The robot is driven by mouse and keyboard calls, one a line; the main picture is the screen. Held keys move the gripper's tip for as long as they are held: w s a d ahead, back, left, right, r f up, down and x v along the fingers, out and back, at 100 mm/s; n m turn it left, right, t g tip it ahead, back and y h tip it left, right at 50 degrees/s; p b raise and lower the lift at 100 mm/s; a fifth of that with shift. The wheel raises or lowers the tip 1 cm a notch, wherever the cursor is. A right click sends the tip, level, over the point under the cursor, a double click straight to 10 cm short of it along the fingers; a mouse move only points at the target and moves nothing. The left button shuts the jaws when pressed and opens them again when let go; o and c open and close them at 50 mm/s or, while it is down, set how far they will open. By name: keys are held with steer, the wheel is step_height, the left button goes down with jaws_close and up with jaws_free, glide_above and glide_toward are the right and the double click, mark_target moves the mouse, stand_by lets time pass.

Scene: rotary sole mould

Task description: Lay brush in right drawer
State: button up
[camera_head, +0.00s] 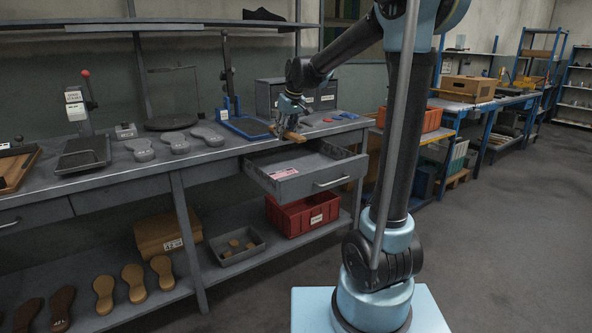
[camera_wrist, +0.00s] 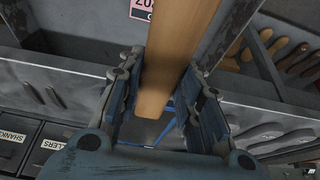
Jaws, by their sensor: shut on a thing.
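The right drawer (camera_head: 335,180) of the bench is pulled open in the head view, with a pink label on its floor. My gripper (camera_head: 289,128) is above the drawer's back part, near the bench edge. It is shut on the brush (camera_head: 294,136), a brown wooden piece. In the wrist view, the brush (camera_wrist: 172,62) runs between the two blue fingers of my gripper (camera_wrist: 165,75) and out past the top edge, so its far end is hidden. The pink label (camera_wrist: 146,8) shows beside the brush there.
A grey drawer cabinet (camera_head: 268,97) stands on the bench behind my gripper. Grey sole moulds (camera_head: 175,143) and a blue-based press (camera_head: 245,127) are to the left. A red bin (camera_head: 302,215) sits on the shelf below the open drawer.

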steer(key=shift+a+f, duration=0.1)
steer(key=shift+f, duration=4.9)
steer(key=shift+f, duration=0.6)
steer(key=o, duration=1.1)
